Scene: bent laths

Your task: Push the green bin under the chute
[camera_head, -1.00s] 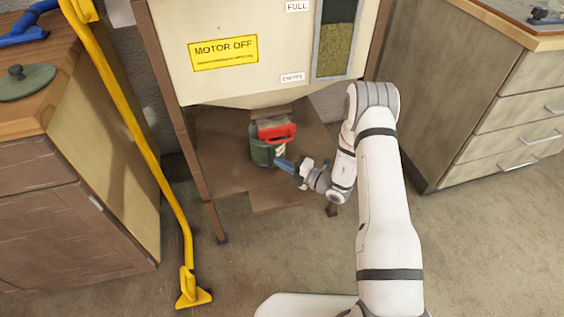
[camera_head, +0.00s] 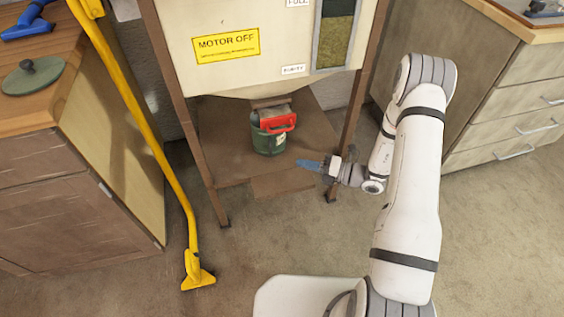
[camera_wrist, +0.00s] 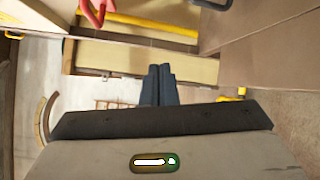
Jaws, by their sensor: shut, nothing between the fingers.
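The green bin (camera_head: 267,142) stands upright on the brown low platform, below the hopper's chute (camera_head: 270,102). A red handle-like part (camera_head: 278,123) shows between the chute and the bin and hides some of the bin's rim. From this angle the bin looks roughly in line with the chute; exact centring cannot be told. My gripper (camera_head: 308,165) is right of the bin, over the platform's front edge, with a visible gap to the bin. Its blue fingers are together and empty, also in the wrist view (camera_wrist: 158,85). The bin is not clearly seen there.
The pale hopper (camera_head: 280,70) with a "MOTOR OFF" sign (camera_head: 226,45) stands on brown legs either side of the platform (camera_head: 225,150). A yellow bent pole (camera_head: 150,140) leans at left by a cabinet. Drawers (camera_head: 510,125) stand at right.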

